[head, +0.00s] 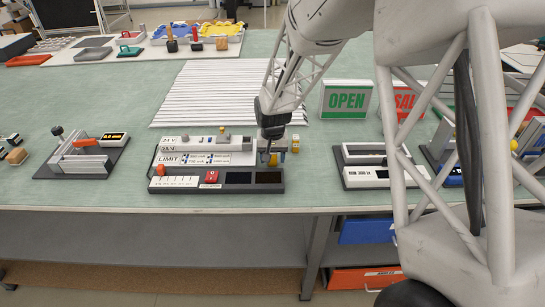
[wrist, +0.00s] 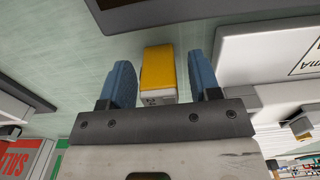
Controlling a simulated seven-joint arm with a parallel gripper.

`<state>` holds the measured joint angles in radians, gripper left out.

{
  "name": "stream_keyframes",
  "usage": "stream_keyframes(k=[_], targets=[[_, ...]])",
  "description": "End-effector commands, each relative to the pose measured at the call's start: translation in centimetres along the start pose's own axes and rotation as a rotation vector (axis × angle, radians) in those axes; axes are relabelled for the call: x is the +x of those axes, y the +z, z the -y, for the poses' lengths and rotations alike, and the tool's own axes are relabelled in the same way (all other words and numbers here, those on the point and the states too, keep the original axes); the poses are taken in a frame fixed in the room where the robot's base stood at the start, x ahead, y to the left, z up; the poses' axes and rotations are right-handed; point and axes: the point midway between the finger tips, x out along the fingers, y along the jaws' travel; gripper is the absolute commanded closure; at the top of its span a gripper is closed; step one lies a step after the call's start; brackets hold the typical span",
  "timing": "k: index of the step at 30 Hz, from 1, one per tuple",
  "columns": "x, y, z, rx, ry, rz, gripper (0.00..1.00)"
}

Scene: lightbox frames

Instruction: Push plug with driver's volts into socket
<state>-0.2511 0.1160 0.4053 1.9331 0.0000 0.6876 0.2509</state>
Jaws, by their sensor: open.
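My gripper (wrist: 164,82) is open. Its two blue fingers stand on either side of a yellow and white block-shaped plug (wrist: 158,68) in the wrist view.
A white unit (head: 375,177) stands to the right, a clamp fixture (head: 90,155) to the left. OPEN (head: 346,99) and SALE signs stand behind. White strips (head: 212,92) lie farther back.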

Motion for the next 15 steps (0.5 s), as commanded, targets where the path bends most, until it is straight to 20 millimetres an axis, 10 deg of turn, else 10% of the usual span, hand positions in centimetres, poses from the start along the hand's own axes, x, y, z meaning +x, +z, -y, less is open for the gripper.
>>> stream_keyframes(k=[15], targets=[[-6.0,-0.1,0.0,0.000,-0.001,-0.003,0.43]])
